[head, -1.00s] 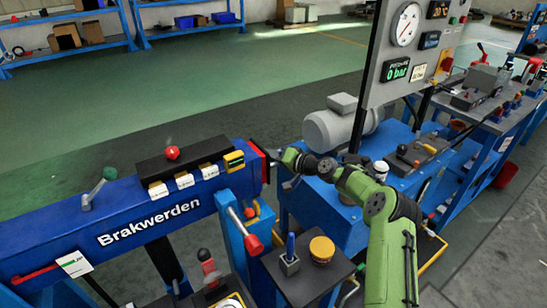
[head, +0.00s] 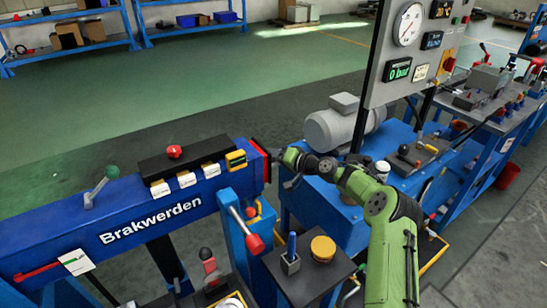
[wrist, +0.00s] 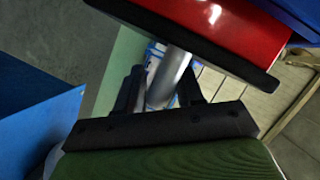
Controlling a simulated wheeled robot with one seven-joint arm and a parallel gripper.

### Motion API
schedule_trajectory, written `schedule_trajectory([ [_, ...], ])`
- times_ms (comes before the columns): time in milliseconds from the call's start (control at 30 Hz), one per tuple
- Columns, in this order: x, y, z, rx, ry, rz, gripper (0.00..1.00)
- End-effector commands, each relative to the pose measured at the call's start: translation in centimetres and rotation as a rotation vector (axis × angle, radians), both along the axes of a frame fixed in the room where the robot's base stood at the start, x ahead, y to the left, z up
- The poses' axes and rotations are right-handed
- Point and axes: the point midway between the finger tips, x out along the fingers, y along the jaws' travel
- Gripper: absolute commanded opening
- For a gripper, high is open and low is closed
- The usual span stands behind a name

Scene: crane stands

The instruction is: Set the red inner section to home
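The red inner section (head: 259,146) shows as a small red part at the right end of the blue boom marked "Brakwerden" (head: 115,215). In the wrist view it is a large red block (wrist: 225,22) with a black plate along its edge. A grey metal rod (wrist: 172,72) runs from that plate down between the two black fingers of my gripper (wrist: 160,88). In the head view my gripper (head: 288,180) is just right of the boom's red end. Whether the fingers press on the rod is not clear.
A blue pump cabinet (head: 350,225) with a grey motor (head: 338,125) and a gauge panel (head: 385,75) stands right behind my arm. A small black table with a yellow-capped pot (head: 322,248) stands in front. Open green floor lies behind the boom.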

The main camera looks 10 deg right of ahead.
Motion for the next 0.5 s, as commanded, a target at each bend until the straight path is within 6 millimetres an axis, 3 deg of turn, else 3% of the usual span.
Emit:
schedule_trajectory([
  [167, -1.3, -1.2, 0.8, 0.003, -0.002, 0.002, 0.42],
  [500, -8.2, -7.6, 2.7, 0.001, 0.002, -0.003, 0.42],
])
